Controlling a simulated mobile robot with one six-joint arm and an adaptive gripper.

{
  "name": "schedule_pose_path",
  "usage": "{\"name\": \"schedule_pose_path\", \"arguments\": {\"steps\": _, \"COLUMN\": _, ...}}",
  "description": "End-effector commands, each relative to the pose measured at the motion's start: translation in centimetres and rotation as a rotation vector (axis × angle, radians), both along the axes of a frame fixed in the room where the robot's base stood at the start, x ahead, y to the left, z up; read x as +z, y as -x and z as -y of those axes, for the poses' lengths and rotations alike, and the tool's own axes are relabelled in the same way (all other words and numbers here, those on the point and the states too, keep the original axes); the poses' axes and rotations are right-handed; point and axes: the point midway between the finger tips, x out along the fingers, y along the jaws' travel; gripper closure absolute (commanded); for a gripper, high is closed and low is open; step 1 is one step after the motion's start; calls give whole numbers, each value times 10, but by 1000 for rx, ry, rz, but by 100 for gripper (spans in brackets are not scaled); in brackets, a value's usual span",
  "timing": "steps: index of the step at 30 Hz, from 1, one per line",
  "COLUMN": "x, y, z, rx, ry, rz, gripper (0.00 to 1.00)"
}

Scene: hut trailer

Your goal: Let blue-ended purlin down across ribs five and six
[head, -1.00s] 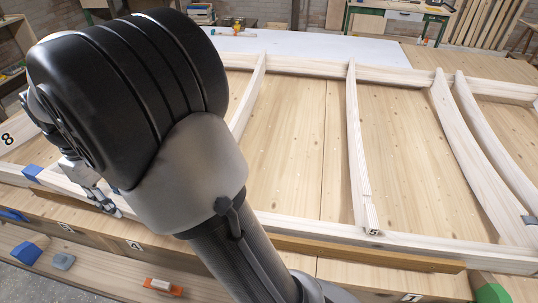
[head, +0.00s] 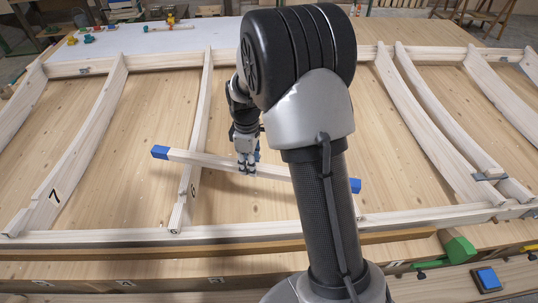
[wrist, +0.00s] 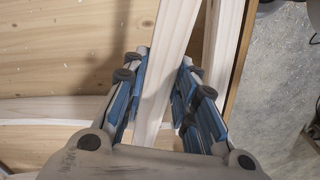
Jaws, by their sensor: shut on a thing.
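The blue-ended purlin (head: 275,172) is a pale square bar with a blue left end (head: 160,152) and a blue right end (head: 355,185). My gripper (head: 247,169) is shut on it near its middle. In the wrist view the jaws (wrist: 160,100) stand either side of a pale bar (wrist: 172,45). The purlin's left part passes over rib six (head: 203,110), marked 6; I cannot tell whether they touch. Rib five is mostly hidden behind my arm, and the purlin's right end shows just past the arm there.
Rib seven (head: 75,150) stands to the left, and two curved ribs (head: 425,120) stand to the right. A front rail (head: 110,237) and a back rail (head: 160,61) bound the frame.

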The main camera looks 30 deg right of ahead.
Motion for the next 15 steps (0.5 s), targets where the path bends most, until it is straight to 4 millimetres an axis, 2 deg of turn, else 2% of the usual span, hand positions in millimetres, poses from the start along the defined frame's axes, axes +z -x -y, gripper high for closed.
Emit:
{"name": "schedule_pose_path", "arguments": {"steps": 3, "x": -10, "y": 9, "z": 18, "rx": 151, "ry": -2, "rz": -6, "gripper": 100}}
{"name": "schedule_pose_path", "arguments": {"steps": 6, "x": -21, "y": 13, "z": 26, "rx": 241, "ry": -1, "rz": -2, "gripper": 100}}
{"name": "schedule_pose_path", "arguments": {"steps": 15, "x": -35, "y": 16, "z": 31, "rx": 299, "ry": 0, "rz": 1, "gripper": 100}}
